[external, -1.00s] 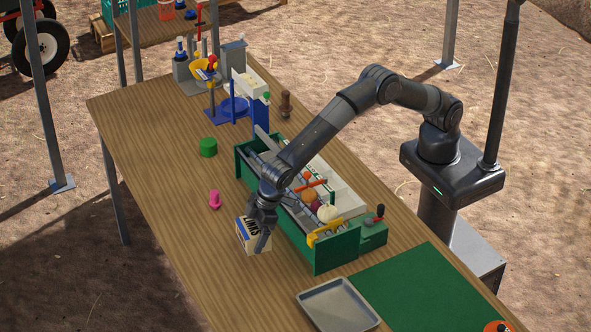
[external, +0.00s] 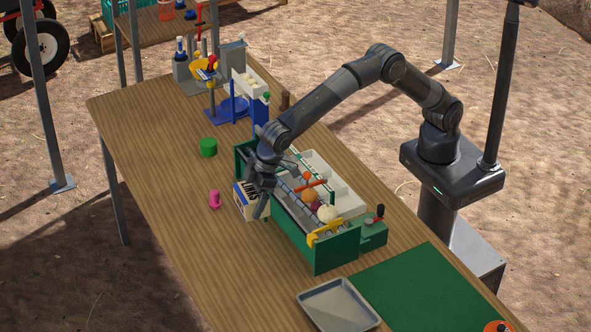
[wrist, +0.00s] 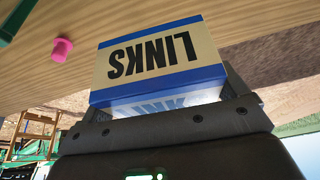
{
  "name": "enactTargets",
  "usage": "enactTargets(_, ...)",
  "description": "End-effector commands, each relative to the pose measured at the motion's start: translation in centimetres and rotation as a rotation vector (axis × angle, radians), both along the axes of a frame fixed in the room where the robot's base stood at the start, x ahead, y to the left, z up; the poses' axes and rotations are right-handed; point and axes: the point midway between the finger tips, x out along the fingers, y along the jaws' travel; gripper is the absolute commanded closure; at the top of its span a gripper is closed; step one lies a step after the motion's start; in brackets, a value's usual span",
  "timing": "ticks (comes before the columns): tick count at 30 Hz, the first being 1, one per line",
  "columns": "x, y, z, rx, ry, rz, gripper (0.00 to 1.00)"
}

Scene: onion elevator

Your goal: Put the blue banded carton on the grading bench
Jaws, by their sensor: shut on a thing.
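The blue banded carton (external: 246,203) is cream with blue bands and dark "LINKS" lettering. My gripper (external: 262,204) is shut on it, just left of the green trough. In the wrist view the carton (wrist: 160,62) fills the space between the fingers of my gripper (wrist: 168,108), its lettering upside down. The wooden bench (external: 160,150) lies under the arm; I cannot tell how far the carton is above it. Whether this is the grading bench is not marked.
The green trough (external: 335,250) with rollers and vegetables stands right of the carton. A pink knob-shaped piece (external: 215,200) and a green cylinder (external: 208,147) stand to the left. A grey tray (external: 338,305) and green mat (external: 425,295) lie in front.

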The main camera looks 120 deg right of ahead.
Motion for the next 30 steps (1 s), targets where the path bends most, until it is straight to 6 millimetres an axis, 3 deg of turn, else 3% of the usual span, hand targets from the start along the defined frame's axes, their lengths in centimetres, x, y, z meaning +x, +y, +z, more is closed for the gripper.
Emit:
enactTargets(8, -3.5, 6.2, 0.0, 0.012, 0.01, 0.15, 0.41)
enactTargets(11, -5.8, 9.4, 0.1, 0.018, 0.013, 0.233, 0.41)
enactTargets(14, -8.8, 13.1, 0.1, 0.02, 0.015, 0.338, 0.41)
enactTargets(21, -18.3, 21.7, 0.2, 0.017, 0.013, 0.622, 0.41)
enactTargets(25, -22.7, 24.6, 0.0, 0.01, 0.009, 0.742, 0.41)
enactTargets(30, -26.4, 26.6, -0.2, 0.003, 0.003, 0.84, 0.41)
